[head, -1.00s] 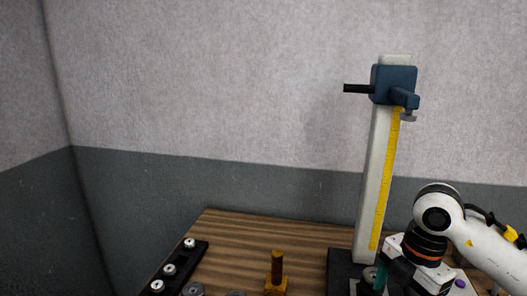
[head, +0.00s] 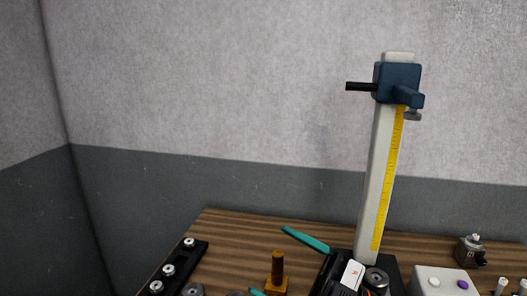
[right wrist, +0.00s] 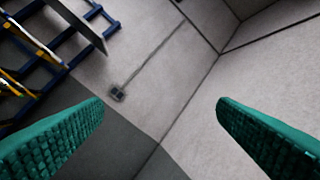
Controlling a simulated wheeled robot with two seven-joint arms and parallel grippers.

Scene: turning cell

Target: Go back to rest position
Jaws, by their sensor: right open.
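My right gripper (head: 269,260) shows low in the head view, in front of the wooden table, with its teal fingers spread and pointing left. Its dark body with a white patch hides part of the height gauge's black base. In the right wrist view, the two ribbed teal fingers of the gripper (right wrist: 160,102) stand wide apart. Nothing is between them but wall and corner in the background. My left gripper is not in view.
The height gauge (head: 380,190) stands upright behind my right gripper. A brass-coloured post (head: 277,268) and a black rack with several round metal parts (head: 172,268) are on the table (head: 225,235). A white button box (head: 440,280) and small grey device (head: 470,250) are at right.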

